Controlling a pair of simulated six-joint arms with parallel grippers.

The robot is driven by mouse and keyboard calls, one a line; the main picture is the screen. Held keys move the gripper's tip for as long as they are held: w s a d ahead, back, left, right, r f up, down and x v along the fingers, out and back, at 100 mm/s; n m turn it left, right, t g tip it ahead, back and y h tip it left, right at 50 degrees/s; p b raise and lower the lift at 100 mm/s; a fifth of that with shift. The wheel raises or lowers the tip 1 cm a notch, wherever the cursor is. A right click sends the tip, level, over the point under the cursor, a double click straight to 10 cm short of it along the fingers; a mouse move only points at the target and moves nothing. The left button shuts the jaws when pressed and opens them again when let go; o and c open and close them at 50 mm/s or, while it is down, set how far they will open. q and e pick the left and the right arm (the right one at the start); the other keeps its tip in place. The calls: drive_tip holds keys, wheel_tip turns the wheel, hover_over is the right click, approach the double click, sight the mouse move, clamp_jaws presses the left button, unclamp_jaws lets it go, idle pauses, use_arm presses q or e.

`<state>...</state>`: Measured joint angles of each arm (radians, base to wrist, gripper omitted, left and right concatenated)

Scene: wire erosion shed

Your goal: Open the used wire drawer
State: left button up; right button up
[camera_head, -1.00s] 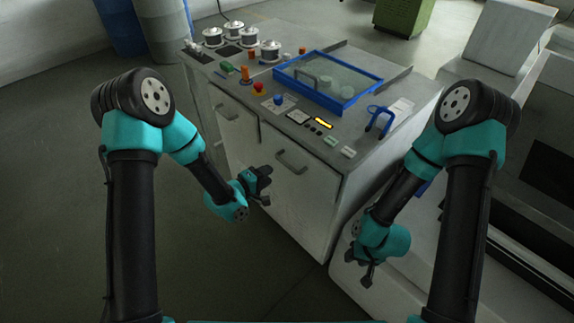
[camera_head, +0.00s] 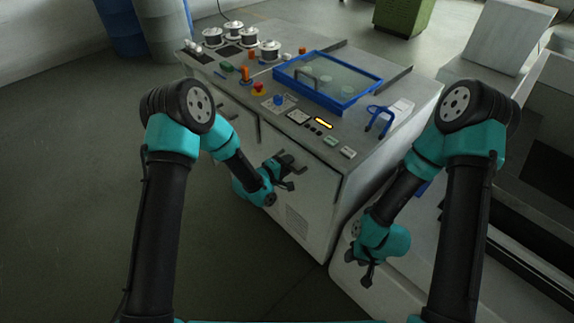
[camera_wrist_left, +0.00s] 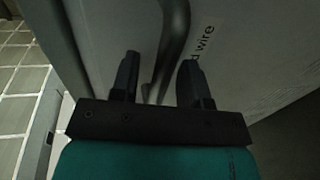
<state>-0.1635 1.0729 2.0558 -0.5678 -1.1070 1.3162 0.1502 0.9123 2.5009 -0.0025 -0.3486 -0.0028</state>
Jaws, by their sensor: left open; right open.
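The used wire drawer (camera_head: 310,205) is the pale front panel on the right of the cabinet's front, and it looks shut. Its grey bar handle (camera_head: 299,168) is partly hidden behind my left gripper in the head view. In the left wrist view the handle (camera_wrist_left: 172,45) runs between the two open fingers, beside a label (camera_wrist_left: 203,38) of which "d wire" is readable. My left gripper (camera_head: 290,172) is open, with its fingers on either side of the handle. I cannot tell whether they touch it. My right gripper (camera_head: 367,274) is open and empty, low at the right of the cabinet.
A second front panel with a handle lies left of the drawer, now mostly behind my left arm. The cabinet top (camera_head: 232,92) holds wire spools (camera_head: 269,50), knobs and a blue-framed glass lid (camera_head: 328,78). A pale machine (camera_head: 470,255) stands at the right. The floor (camera_head: 60,200) at left is clear.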

use_arm(q)
clamp_jaws()
drive_tip(key=shift+s, duration=0.1)
idle(0.4)
